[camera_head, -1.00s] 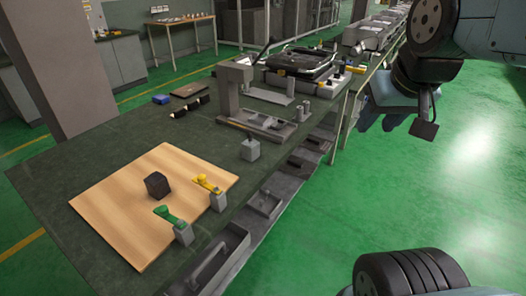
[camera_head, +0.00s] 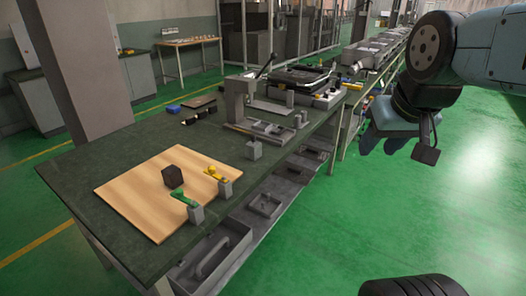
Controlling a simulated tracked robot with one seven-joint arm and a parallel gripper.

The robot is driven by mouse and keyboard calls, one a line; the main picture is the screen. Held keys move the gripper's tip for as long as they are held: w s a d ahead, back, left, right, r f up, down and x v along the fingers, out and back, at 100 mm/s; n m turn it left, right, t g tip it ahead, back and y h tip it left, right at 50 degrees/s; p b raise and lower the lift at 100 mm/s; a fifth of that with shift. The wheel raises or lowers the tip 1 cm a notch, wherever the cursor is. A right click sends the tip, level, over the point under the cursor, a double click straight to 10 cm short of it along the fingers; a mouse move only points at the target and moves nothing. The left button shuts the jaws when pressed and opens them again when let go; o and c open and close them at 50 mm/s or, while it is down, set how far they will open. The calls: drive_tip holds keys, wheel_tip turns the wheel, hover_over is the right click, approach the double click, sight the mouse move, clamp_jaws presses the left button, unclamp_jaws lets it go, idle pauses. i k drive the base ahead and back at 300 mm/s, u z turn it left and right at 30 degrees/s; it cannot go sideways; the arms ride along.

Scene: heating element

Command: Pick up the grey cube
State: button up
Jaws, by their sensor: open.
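A dark, nearly black cube (camera_head: 173,176) sits on a light wooden board (camera_head: 130,198) on the dark green tabletop. A small grey block (camera_head: 254,151) with a short peg on top stands on the table behind and right of the board. From the picture I cannot tell for sure which of the two is the grey cube. My gripper (camera_head: 396,146) hangs at the upper right over the floor, well right of the table and far from both. It is open, with nothing seen between its fingers.
Grey blocks with a green lever (camera_head: 184,199) and a yellow lever (camera_head: 214,174) stand at the board's right edge. A grey press stand (camera_head: 236,100) is further back. Green floor (camera_head: 400,220) is clear to the right.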

sight(253, 152)
drive_tip(key=u, duration=0.15)
drive_tip(key=i, duration=0.9)
drive_tip(key=z, duration=0.05)
